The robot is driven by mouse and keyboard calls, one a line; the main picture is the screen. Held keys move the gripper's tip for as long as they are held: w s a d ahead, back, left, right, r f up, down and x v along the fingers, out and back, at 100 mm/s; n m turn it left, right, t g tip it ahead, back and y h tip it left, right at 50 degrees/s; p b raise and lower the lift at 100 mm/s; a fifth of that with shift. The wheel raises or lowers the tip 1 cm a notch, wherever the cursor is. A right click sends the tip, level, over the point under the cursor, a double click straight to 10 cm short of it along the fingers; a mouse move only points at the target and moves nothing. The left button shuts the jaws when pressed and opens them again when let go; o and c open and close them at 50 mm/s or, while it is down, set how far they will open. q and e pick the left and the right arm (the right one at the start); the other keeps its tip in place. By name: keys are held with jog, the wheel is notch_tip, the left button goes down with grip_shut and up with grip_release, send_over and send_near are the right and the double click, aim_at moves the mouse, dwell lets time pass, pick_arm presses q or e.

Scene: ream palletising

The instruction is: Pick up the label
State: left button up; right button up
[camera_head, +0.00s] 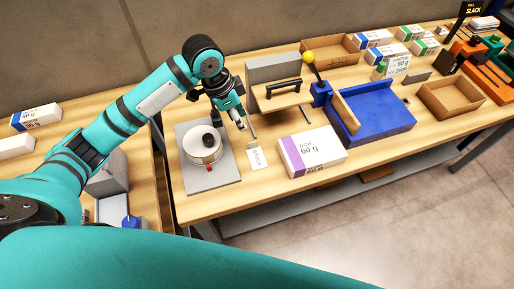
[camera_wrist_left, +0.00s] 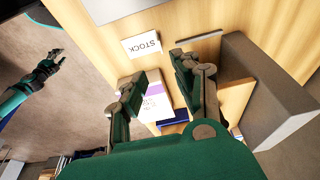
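The label (camera_head: 257,157) is a small white card marked "STOCK". It lies on the wooden table between a grey plate and a purple-striped ream, and it also shows in the left wrist view (camera_wrist_left: 142,45). My left gripper (camera_head: 240,121) is above the table, just behind the label in the head view. In the left wrist view its fingers (camera_wrist_left: 157,66) are apart with nothing between them, and the label lies beyond them, untouched. My right gripper (camera_wrist_left: 52,60) shows small at the left of the wrist view, away from the table, its fingertips apart and empty.
A grey plate (camera_head: 213,181) with a round white device (camera_head: 204,150) stands left of the label. The purple-striped ream (camera_head: 312,151) lies to the right. Behind are a grey block (camera_head: 272,68) and a blue tray (camera_head: 375,115) with a yellow-knobbed lever. Bare wood surrounds the label.

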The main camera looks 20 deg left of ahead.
pick_arm(q)
jog(key=p, duration=0.1)
send_near(253, 143)
jog(key=f, duration=0.2)
jog(key=x, duration=0.3)
jog(key=shift+w+d+p, duration=0.15)
jog(key=shift+w+p, duration=0.05)
jog(key=shift+p, duration=0.1)
jog(key=shift+d+f+p, duration=0.15)
jog(key=shift+f+p, duration=0.15)
jog(key=shift+f, duration=0.1)
jog(key=p+x, duration=0.1)
jog(key=x, duration=0.2)
jog(key=shift+w+f, duration=0.15)
jog(key=shift+f, duration=0.4)
jog(key=c, duration=0.5)
grip_shut()
pick_arm(e)
jog(key=r, duration=0.1)
jog(key=s+r, duration=0.1)
jog(key=r, duration=0.1)
jog(key=shift+s+d+r, duration=0.2)
jog(key=shift+s+r, duration=0.05)
